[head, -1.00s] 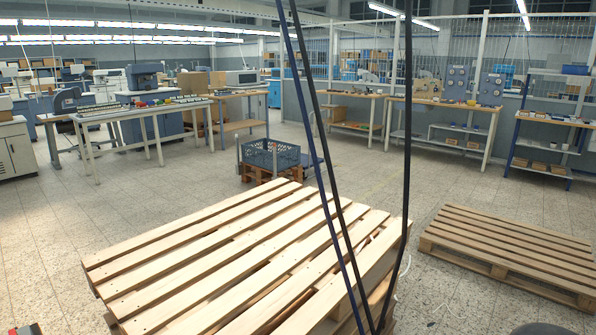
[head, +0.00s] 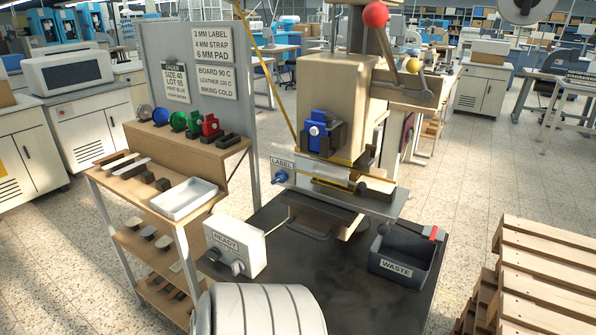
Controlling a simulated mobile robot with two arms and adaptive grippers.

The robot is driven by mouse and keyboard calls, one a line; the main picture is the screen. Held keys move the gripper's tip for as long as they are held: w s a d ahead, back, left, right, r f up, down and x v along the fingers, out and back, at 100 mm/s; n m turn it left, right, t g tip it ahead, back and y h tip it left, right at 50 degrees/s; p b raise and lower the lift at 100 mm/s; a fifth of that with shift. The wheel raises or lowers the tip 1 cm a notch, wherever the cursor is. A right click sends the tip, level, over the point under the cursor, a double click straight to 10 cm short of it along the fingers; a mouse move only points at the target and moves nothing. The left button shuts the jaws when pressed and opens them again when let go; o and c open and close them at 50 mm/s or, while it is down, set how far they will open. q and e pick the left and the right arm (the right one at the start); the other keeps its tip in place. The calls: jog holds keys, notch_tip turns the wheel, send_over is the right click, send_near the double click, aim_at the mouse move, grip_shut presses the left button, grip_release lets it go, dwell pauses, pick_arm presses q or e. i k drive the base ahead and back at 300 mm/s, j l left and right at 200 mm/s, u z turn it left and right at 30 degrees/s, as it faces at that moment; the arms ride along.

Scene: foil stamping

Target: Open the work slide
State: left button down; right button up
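The stamping press (head: 352,95) stands on a dark bench top, with a beige body, a red ball (head: 376,14) and a yellow ball (head: 413,65) on levers. A blue block (head: 320,130) sits low on the front of its body. Below is what looks like the work slide (head: 385,202), a grey plate with yellow edges, a tag reading LABEL (head: 282,163) and a blue knob (head: 280,177). I cannot tell how far it is pulled out. Neither gripper shows.
A box marked READY (head: 235,247) with a knob is at the bench's front left; a WASTE bin (head: 396,266) is at its right. A shelf rack (head: 150,235) with coloured rolls and a white tray (head: 188,199) stands left. Stacked pallets (head: 548,265) are right. A white ribbed part covers the bottom.

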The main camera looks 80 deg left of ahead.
aim_at(324, 217)
jog(key=u, duration=2.35)
jog(key=i+l+z, duration=0.1)
jog(key=l, duration=0.15)
jog(key=i+l+z, duration=0.1)
jog(key=l, duration=0.15)
